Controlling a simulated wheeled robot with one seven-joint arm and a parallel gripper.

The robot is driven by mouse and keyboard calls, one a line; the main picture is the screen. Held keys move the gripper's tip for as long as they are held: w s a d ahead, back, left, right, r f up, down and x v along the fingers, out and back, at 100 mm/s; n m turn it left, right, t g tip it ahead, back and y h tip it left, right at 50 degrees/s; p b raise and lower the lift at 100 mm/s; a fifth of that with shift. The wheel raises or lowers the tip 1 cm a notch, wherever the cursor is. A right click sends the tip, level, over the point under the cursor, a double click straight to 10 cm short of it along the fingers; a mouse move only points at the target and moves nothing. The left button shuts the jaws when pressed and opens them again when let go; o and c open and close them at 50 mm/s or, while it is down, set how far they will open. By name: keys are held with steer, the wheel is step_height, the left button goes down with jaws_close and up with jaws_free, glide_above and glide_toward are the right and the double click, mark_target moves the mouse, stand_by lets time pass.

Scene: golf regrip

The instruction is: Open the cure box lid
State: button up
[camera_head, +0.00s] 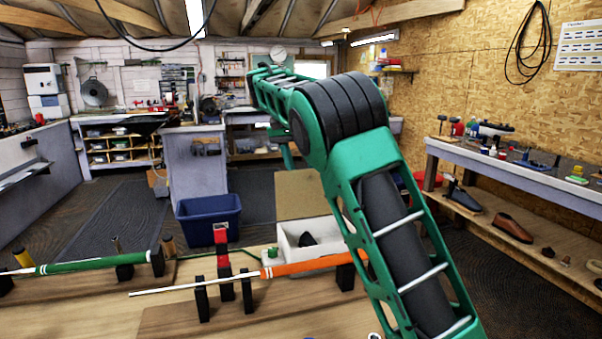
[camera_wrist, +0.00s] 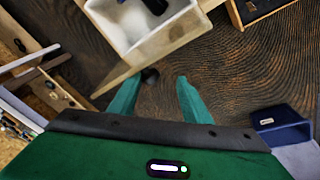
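The cure box is a white open-topped box (camera_head: 321,254) at the far edge of the table, with a dark object inside. It also shows in the wrist view (camera_wrist: 188,27) at the top, its inside uncovered. A tan panel (camera_head: 300,190) rises behind it and looks like its lid standing raised; the hinge is hidden. In the wrist view a pale wooden strip (camera_wrist: 120,77) runs along the box, with a small dark knob-like thing (camera_wrist: 150,75) at its outer side. My gripper (camera_wrist: 160,76) is open, its green fingers apart near that knob; contact cannot be told.
A club with an orange grip (camera_head: 308,265) and one with a green grip (camera_head: 90,264) lie on black supports on the table (camera_head: 110,318). A red clamp (camera_head: 222,250) stands between. A blue bin (camera_head: 208,215) is on the floor behind. A workbench (camera_head: 530,172) lines the right wall.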

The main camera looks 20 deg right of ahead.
steer(key=shift+f, duration=0.4)
steer(key=shift+r, duration=0.1)
steer(key=v, duration=0.8)
steer(key=shift+d, duration=0.15)
steer(key=shift+w, duration=0.1)
